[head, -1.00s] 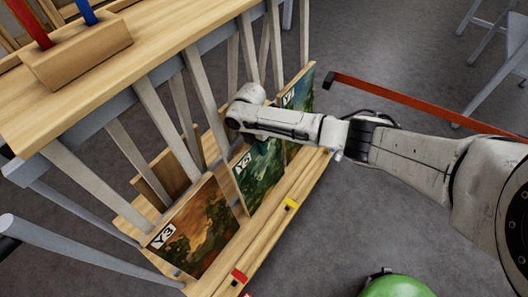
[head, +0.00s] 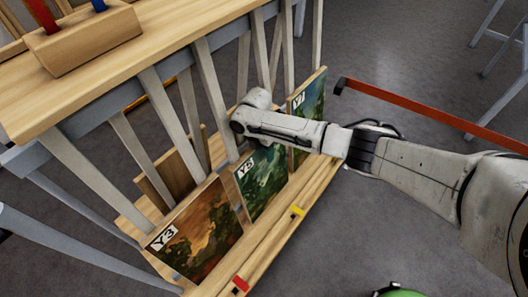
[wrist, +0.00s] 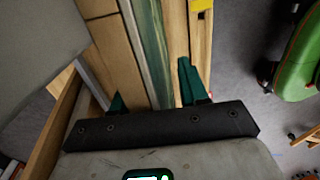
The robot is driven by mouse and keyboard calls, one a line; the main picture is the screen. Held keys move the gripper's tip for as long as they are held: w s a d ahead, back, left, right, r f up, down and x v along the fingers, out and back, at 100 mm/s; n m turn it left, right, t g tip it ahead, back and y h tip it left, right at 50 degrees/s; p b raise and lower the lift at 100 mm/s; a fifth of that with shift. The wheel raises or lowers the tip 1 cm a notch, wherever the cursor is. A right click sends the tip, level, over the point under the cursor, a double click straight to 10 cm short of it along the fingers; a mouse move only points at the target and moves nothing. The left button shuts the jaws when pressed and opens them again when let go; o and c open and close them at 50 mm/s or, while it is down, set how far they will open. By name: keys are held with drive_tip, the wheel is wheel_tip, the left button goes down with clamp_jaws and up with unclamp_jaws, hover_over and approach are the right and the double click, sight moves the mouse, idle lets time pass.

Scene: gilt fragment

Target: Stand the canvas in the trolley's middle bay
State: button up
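The canvas marked Y5 (head: 262,186), a green painting, stands in the trolley's middle bay, leaning slightly back, between the Y3 and Y7 canvases. Its upper edge is partly hidden by my arm. In the wrist view its thin green edge (wrist: 152,50) runs between the two teal fingers of my gripper (wrist: 152,93). The fingers are apart, one on each side of the edge, with a visible gap at least on the right side. In the head view the fingers are hidden behind my wrist. The wooden trolley (head: 262,238) has a yellow marker (head: 298,212) on its front ledge.
The brown Y3 canvas (head: 203,238) stands to the left and the Y7 canvas (head: 308,104) to the right. Pale slats rise close behind. A red bar (head: 430,115) crosses at the right. A green rounded object (wrist: 300,58) is on the floor.

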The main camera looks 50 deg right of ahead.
drive_tip(key=shift+o, duration=0.9)
drive_tip(key=r+p, duration=0.1)
drive_tip(key=r, duration=0.2)
drive_tip(key=w+r+p, duration=0.1)
drive_tip(key=r, duration=0.3)
drive_tip(key=r+p, duration=0.1)
drive_tip(key=r, duration=0.2)
drive_tip(key=shift+w+r, duration=0.25)
drive_tip(key=shift+r, duration=0.05)
drive_tip(key=shift+s, duration=0.1)
